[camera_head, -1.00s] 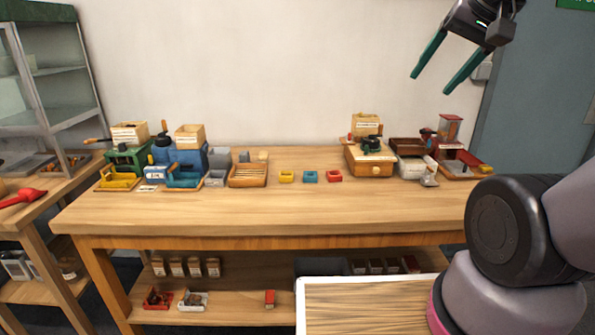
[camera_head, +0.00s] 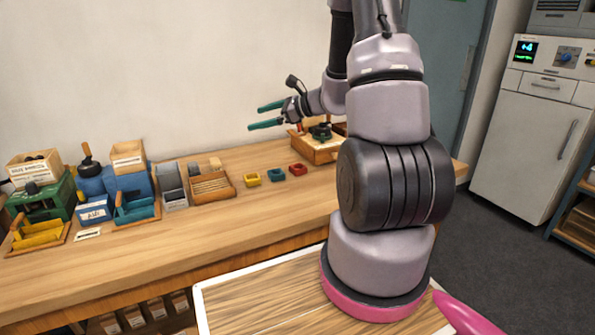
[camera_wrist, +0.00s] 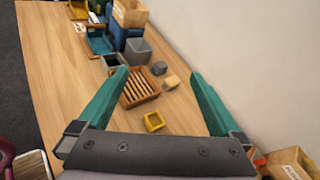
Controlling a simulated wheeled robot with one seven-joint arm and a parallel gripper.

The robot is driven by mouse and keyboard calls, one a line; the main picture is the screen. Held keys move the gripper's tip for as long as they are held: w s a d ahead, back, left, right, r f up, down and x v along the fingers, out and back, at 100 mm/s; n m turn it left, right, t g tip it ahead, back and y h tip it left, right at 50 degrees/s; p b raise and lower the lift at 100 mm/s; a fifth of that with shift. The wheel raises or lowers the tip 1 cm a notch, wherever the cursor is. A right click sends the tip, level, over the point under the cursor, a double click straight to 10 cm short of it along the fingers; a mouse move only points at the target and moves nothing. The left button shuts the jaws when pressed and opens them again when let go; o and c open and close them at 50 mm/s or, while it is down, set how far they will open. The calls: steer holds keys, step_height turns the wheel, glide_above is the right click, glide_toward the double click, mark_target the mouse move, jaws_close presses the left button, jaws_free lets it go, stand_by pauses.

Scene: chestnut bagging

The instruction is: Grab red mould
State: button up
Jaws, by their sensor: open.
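The red mould (camera_head: 298,169) is a small open square block on the wooden table, at the right end of a short row in the head view. The teal mould (camera_head: 276,174) and the yellow mould (camera_head: 251,178) lie to its left. My gripper (camera_head: 250,117) is open and empty, with two green fingers, above the table and the row. In the wrist view the yellow mould (camera_wrist: 154,122) shows between the fingers of my gripper (camera_wrist: 168,85), well below them. The red mould is not visible in the wrist view.
A slatted wooden tray (camera_head: 211,187) stands left of the moulds, with green and blue machines farther left. A wooden box machine (camera_head: 318,147) stands close right of the red mould. The table front (camera_head: 190,228) is clear.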

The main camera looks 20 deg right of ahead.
steer(key=w+d+f+m+t+h, duration=0.3)
steer(key=d+f+m, duration=0.3)
steer(key=d+f, duration=0.25)
steer(key=m+h, duration=0.5)
glide_toward(297, 165)
steer(key=w+f, duration=0.1)
steer(key=w+a, duration=0.1)
steer(key=shift+w+a+f+t+h, duration=0.25)
steer(key=shift+w+f+t+h, duration=0.05)
steer(key=shift+f+t+h, duration=0.1)
steer(key=shift+d+x, duration=0.1)
steer(key=shift+x, duration=1.5)
steer(key=shift+d+x, duration=0.15)
steer(key=shift+x, duration=1.45)
steer(key=shift+f, duration=0.1)
steer(key=c, duration=1.4)
